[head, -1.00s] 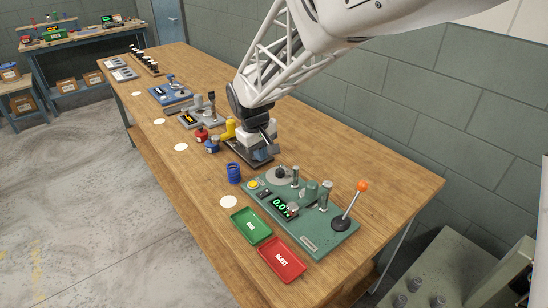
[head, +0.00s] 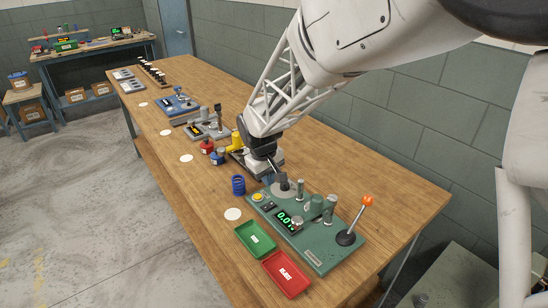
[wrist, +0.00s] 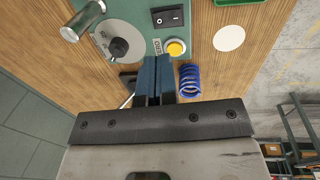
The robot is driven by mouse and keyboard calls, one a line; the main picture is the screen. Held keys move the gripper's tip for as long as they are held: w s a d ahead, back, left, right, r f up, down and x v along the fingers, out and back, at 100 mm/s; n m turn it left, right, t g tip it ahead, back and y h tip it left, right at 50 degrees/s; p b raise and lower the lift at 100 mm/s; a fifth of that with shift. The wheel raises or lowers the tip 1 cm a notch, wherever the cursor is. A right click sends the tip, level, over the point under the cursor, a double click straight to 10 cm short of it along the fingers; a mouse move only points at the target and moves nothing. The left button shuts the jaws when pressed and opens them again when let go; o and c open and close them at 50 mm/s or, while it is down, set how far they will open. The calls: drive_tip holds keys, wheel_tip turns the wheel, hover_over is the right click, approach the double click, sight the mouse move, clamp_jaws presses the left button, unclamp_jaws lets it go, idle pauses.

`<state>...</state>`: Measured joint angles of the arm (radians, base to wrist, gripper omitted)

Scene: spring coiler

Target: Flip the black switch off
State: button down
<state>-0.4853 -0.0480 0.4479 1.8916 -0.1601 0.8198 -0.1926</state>
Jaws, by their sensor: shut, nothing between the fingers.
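The black switch (wrist: 167,16) is a rocker on the green coiler panel (wrist: 205,12), at the top of the wrist view. It shows small and dark in the head view (head: 267,206). The yellow button (wrist: 175,48) sits between it and my gripper. My gripper (wrist: 155,62) is shut and empty, its blue fingers side by side. In the wrist view the fingertips lie below the switch, beside the yellow button, apart from the switch. In the head view my gripper (head: 274,166) is over the panel's far end. Which way the rocker is pressed is hard to tell.
A blue spring (wrist: 190,80) stands right of the fingers. A round grey disc with a black knob (wrist: 119,47) and a metal post (wrist: 83,20) are to the left. Green (head: 255,238) and red trays (head: 286,275) and an orange-tipped lever (head: 367,201) are nearer.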

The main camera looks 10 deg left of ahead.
sight(268, 206)
drive_tip(key=f, duration=0.9)
drive_tip(key=shift+w+d+f, duration=0.1)
drive_tip(key=shift+w+d, duration=0.25)
drive_tip(key=shift+d, duration=0.05)
drive_tip(key=shift+f, duration=0.25)
drive_tip(key=shift+s+a, duration=0.1)
drive_tip(key=shift+s+a+r, duration=0.2)
drive_tip(key=shift+s+a, duration=0.2)
drive_tip(key=shift+r, duration=0.2)
idle(0.3)
wheel_tip(268, 206, up, 14)
drive_tip(key=s+a, duration=0.1)
drive_tip(key=shift+f, duration=0.2)
idle(0.5)
